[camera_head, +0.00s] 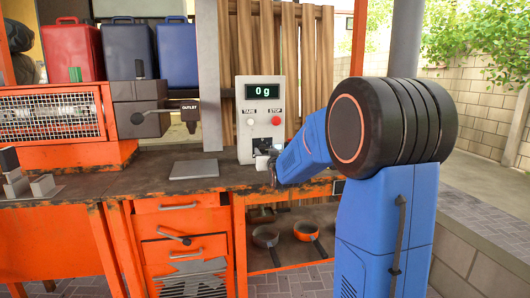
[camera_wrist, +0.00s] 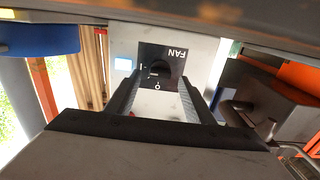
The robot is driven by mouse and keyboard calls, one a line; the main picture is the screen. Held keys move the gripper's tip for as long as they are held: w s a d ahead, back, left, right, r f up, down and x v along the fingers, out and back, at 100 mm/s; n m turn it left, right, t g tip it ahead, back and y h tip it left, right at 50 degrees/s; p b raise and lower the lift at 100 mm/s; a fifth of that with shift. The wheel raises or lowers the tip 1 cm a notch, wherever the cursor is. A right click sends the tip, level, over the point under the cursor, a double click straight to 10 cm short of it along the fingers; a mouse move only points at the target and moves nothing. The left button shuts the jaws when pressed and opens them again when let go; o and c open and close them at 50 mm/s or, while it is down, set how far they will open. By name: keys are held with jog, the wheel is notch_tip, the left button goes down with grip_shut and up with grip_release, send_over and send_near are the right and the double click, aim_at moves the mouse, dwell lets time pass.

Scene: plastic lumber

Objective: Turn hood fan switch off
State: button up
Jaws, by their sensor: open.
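The fan switch is a black rotary knob (camera_wrist: 160,68) on a black plate marked FAN, with small marks beside it. In the wrist view it appears upside down between my finger tips, and I cannot tell clearly which mark the knob points to. My gripper (camera_wrist: 160,82) is open, with one finger on each side of the knob; contact is not clear. In the head view, my gripper (camera_head: 270,160) is at the lower front of the grey control box (camera_head: 246,99). The black switch plate (camera_head: 262,144) is partly hidden there by my gripper.
The control box has a "0 g" display (camera_head: 263,91) and a red STOP button (camera_head: 276,121). A flat grey plate (camera_head: 194,169) lies left of it on the worn counter. A dark outlet machine (camera_head: 140,113) and orange heater (camera_head: 62,120) stand farther left. Pans (camera_head: 266,236) sit below.

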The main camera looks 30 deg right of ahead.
aim_at(263, 149)
jog(key=shift+x, duration=1.05)
jog(key=c, duration=1)
jog(key=shift+c, duration=0.2)
